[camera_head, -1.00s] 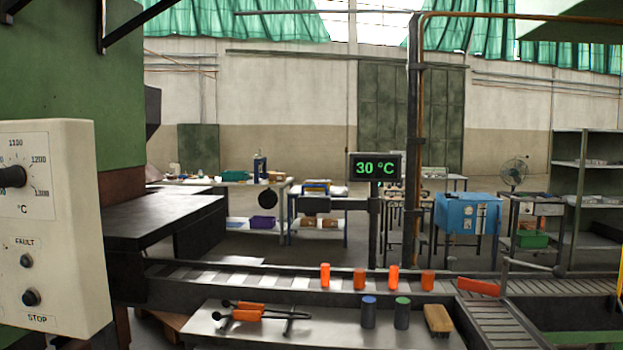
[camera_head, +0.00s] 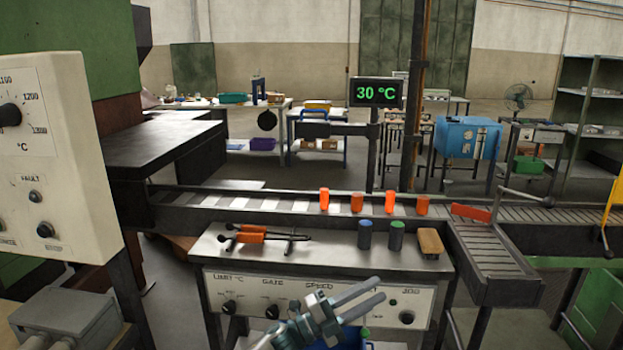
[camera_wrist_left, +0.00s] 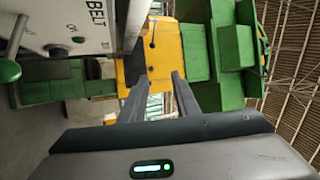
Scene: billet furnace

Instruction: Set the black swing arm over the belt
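A dark horizontal arm (camera_head: 340,129), which looks like the black swing arm, extends left from the post under the temperature display. It lies behind the belt (camera_head: 275,204), roughly parallel to it, not across it. My left gripper (camera_head: 370,299) is low in the head view, in front of the control panel and well short of the arm. Its two fingers are apart with nothing between them. They also show apart in the left wrist view (camera_wrist_left: 160,95), where the swing arm cannot be made out. My right gripper is in neither view.
Several orange billets (camera_head: 357,202) stand along the belt. The steel table (camera_head: 340,249) holds tongs (camera_head: 252,236), a blue cylinder (camera_head: 366,235), a green-topped cylinder (camera_head: 397,236) and a brush (camera_head: 430,243). A red bar (camera_head: 470,213) crosses the belt. The display (camera_head: 376,92) reads 30 °C.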

